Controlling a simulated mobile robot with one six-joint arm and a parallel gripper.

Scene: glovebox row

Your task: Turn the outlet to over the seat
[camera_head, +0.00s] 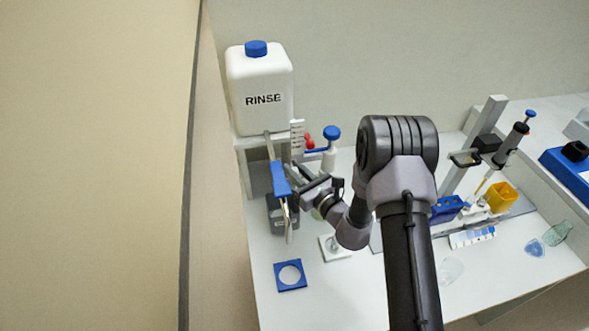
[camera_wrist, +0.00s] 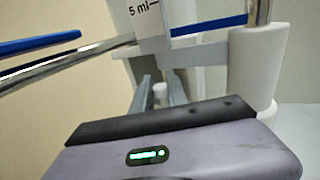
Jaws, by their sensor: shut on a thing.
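The outlet appears to be the metal tube with a blue sleeve (camera_head: 280,179), running forward from beside the RINSE bottle; its metal end hangs above the bench. In the wrist view its blue sleeve (camera_wrist: 35,45) and bare tube cross the upper left. My gripper (camera_head: 303,178) is just right of the sleeve. Its jaws (camera_wrist: 160,92) are shut on a small pale peg (camera_wrist: 159,90); whether the peg belongs to the outlet I cannot tell. A blue square plate with a round hole (camera_head: 278,284) and a white square base (camera_head: 329,253) lie on the bench; which is the seat is unclear.
The RINSE bottle (camera_head: 261,85) stands on a white stand behind. A blue-knobbed white post (camera_head: 331,140) with a red part stands close behind my gripper. A pipette stand (camera_head: 487,130) and a yellow cup (camera_head: 503,196) are right. The front bench is mostly clear.

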